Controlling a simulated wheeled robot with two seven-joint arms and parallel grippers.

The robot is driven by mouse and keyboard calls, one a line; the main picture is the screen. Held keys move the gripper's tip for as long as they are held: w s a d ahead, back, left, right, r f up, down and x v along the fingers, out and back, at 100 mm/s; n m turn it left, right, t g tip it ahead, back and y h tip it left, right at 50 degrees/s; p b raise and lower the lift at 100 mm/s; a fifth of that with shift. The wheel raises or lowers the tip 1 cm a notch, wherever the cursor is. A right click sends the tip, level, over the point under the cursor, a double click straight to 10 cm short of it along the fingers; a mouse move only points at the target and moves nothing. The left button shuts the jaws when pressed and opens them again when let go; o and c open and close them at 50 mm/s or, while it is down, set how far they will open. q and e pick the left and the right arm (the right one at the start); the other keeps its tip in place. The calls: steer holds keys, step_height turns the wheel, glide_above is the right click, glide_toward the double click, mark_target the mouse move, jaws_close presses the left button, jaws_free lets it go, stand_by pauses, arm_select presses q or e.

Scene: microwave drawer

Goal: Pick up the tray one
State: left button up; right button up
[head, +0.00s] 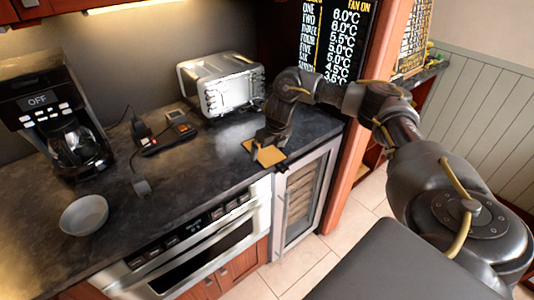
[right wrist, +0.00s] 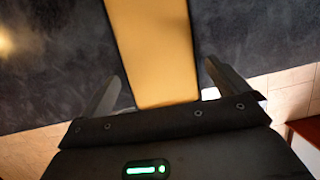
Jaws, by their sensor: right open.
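A flat tan tray (head: 268,155) lies on the dark countertop near its front edge, in front of the toaster oven. In the right wrist view the tray (right wrist: 151,50) runs away from between the fingers, with its near end just ahead of the palm. My right gripper (head: 270,150) is over the tray from behind and above. In the right wrist view its two fingers (right wrist: 162,80) are apart, one on each side of the tray, with a gap to it. I cannot tell the exact height of the fingers over the counter. My left gripper is not in view.
A silver toaster oven (head: 222,84) stands behind the tray. A coffee maker (head: 58,120), a grey bowl (head: 84,214) and a phone (head: 160,132) are farther left. A microwave drawer (head: 200,255) and a wine cooler (head: 305,195) sit below the counter.

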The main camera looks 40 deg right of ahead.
steer(key=shift+w+f, duration=0.1)
steer(key=shift+f, duration=0.3)
steer(key=c, duration=0.8)
steer(key=shift+c, duration=0.2)
steer(key=shift+r, duration=0.1)
